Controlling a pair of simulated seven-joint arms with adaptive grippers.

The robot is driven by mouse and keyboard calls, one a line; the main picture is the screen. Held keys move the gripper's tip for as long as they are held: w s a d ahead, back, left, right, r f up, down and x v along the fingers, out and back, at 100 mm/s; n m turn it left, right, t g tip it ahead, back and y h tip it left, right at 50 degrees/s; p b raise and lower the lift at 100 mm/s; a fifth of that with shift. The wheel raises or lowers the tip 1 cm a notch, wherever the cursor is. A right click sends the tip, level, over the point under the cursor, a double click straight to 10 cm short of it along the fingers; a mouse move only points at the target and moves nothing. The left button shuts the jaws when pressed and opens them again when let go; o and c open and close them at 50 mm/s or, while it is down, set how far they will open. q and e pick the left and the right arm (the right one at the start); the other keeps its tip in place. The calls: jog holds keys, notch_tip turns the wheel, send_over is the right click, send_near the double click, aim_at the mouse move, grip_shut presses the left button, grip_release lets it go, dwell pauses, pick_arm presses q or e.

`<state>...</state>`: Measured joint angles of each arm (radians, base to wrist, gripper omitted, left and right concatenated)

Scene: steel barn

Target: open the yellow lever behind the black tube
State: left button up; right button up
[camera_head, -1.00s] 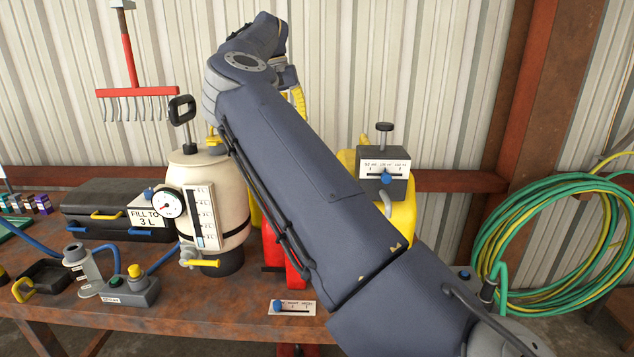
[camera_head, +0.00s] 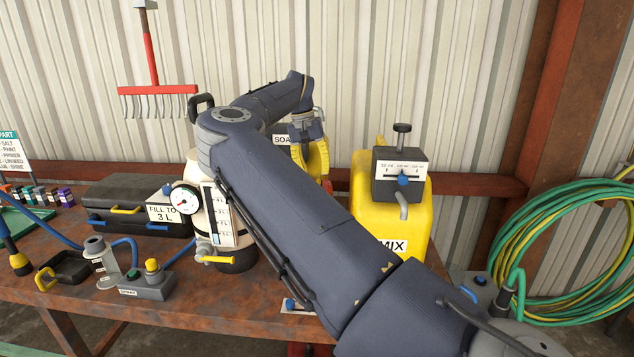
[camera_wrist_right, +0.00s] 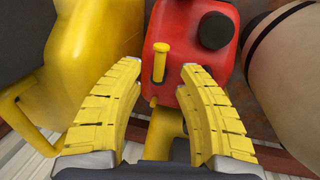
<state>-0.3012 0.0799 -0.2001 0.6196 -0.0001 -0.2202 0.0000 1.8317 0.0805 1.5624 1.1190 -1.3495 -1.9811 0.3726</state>
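In the right wrist view a short yellow lever (camera_wrist_right: 160,62) stands on a red can (camera_wrist_right: 190,75), beside a round black cap or tube end (camera_wrist_right: 214,30). My right gripper (camera_wrist_right: 158,82) is open, with its yellow fingers on either side of the lever and nothing between them held. Whether a finger touches the can cannot be told. In the head view the right gripper (camera_head: 318,160) points down behind my arm, which hides most of the red can. Another yellow lever (camera_head: 218,260) sits low on the cream tank (camera_head: 197,230). My left gripper is out of view.
A yellow MIX can (camera_head: 370,215) stands right of my right gripper and shows close by in the right wrist view (camera_wrist_right: 90,50). The cream tank is close on the other side (camera_wrist_right: 285,80). A black case (camera_head: 120,200) and green hose (camera_head: 550,235) lie further out.

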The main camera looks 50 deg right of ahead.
jog(key=shift+s+d+f, duration=0.1)
jog(key=shift+s+f, duration=0.05)
jog(key=shift+f, duration=0.8)
jog(key=shift+s+d+f, duration=0.1)
jog(key=shift+s+f, duration=0.05)
jog(key=shift+f, duration=0.75)
jog(key=shift+c, duration=0.4)
grip_shut()
